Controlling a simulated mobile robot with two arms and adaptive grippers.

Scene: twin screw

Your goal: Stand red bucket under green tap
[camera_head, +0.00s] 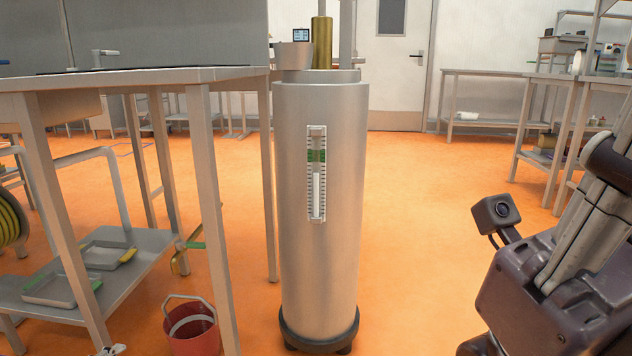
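The red bucket (183,338) stands on the orange floor at the lower left, beside the tall steel cylinder. It looks upright, with its handle at the rim. A bench leg stands close to its right side, and its bottom is cut off by the frame edge. A small green handle (195,245) shows above and behind the bucket, near the lower shelf; I cannot tell whether it is the green tap. Part of my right arm (560,290) fills the lower right.
The steel cylinder (320,255) with a gauge stands in the middle. A yellow hose reel (10,220) is at the left edge. Open floor (430,230) lies right of the cylinder.

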